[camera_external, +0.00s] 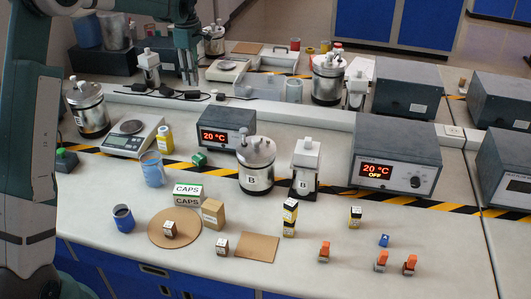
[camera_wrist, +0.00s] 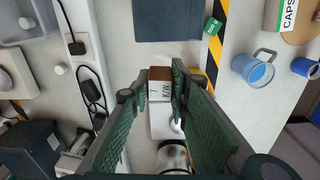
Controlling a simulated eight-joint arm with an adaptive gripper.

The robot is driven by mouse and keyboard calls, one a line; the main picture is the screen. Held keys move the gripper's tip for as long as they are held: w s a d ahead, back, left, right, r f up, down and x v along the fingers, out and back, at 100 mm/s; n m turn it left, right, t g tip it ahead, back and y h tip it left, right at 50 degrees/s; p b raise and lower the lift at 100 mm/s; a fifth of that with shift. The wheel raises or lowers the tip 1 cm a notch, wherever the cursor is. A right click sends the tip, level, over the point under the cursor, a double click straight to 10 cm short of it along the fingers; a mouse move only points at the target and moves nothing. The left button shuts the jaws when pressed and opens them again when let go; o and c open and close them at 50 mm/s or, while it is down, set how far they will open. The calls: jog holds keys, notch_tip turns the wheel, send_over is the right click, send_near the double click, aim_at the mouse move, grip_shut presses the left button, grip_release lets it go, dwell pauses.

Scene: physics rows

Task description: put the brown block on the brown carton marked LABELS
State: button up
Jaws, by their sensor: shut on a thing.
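My gripper (camera_external: 188,68) is raised over the back left part of the bench in the external view. In the wrist view my gripper (camera_wrist: 161,88) is shut on a brown block (camera_wrist: 157,74) with a white lettered face; the fingers cover part of its sides. The block is too small to make out clearly in the external view. A brown carton (camera_external: 213,212) stands upright on the near bench, beside a white and green CAPS box (camera_external: 188,197). A pale label shows on the carton, but its lettering is too small to read.
A round cork mat (camera_external: 156,238) bears a small block (camera_external: 169,229); another block (camera_external: 222,246) stands beside a square brown mat (camera_external: 257,248). A blue cup (camera_external: 123,218) and a blue beaker (camera_external: 153,169) stand left. Metal vessel B (camera_external: 256,166) stands behind the carton.

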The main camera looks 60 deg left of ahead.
jog(key=d+r+p, duration=0.1)
jog(key=d+p, duration=0.1)
jog(key=d, duration=1.1)
jog(key=p, duration=0.5)
send_over(212, 204)
jog(key=f, duration=0.2)
jog(key=shift+n, duration=0.3)
jog(key=shift+f+b, duration=0.3)
jog(key=shift+f, duration=2.1)
jog(key=shift+f, duration=2.9)
jog(key=shift+f+b, duration=0.35)
jog(key=shift+f, duration=1.75)
